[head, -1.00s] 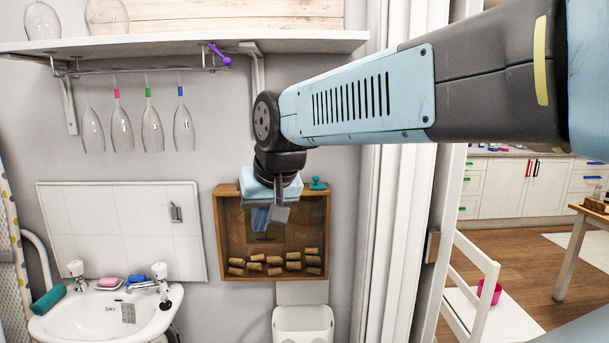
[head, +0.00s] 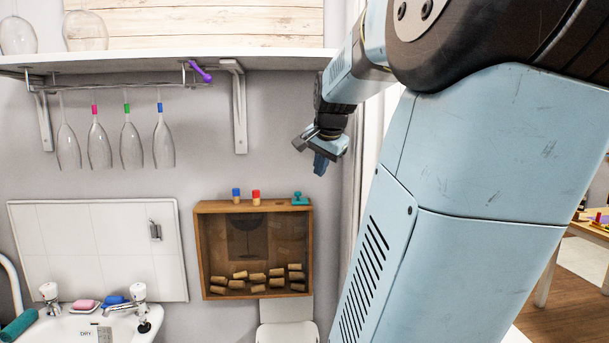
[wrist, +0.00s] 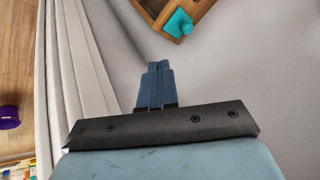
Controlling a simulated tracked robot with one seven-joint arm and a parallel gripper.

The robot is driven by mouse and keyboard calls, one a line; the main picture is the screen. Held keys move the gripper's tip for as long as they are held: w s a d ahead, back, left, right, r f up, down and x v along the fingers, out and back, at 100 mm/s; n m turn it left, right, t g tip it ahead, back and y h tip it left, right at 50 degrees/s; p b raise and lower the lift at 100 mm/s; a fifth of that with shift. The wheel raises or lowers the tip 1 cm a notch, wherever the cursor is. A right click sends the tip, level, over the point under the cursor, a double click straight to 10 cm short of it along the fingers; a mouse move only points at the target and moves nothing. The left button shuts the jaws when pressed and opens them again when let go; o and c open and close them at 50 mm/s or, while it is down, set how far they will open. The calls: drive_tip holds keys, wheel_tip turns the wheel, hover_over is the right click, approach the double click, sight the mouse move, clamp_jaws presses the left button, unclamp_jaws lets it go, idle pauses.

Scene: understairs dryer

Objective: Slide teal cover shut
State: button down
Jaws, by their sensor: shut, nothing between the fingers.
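The teal cover (head: 300,199) sits on top of the wooden cork box (head: 203,250), at its right end. In the wrist view the teal cover (wrist: 178,24) shows as a small plate with a raised knob near the box's corner. I cannot tell from here how much opening lies beside it. My gripper (head: 320,164) is shut and empty, up and to the right of the cover and apart from it. Its blue fingertips (wrist: 157,70) are together in the wrist view, with the cover ahead of them.
Blue-topped (head: 236,196) and red-topped (head: 256,197) corks stand on the box left of the cover. A shelf (head: 180,62) with hanging glasses (head: 130,140) is above left. A sink (head: 110,325) is below left. The wall between shelf and box is clear.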

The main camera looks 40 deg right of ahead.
approach(303, 200)
wheel_tip(303, 200, down, 3)
drive_tip(key=s+d, duration=0.2)
drive_tip(key=w, duration=0.2)
drive_tip(key=shift+w+a+f, duration=0.25)
drive_tip(key=shift+w+f, duration=0.1)
drive_tip(key=shift+w+a+f, duration=0.1)
drive_tip(key=shift+w+f, duration=0.05)
drive_tip(key=shift+w, duration=0.6)
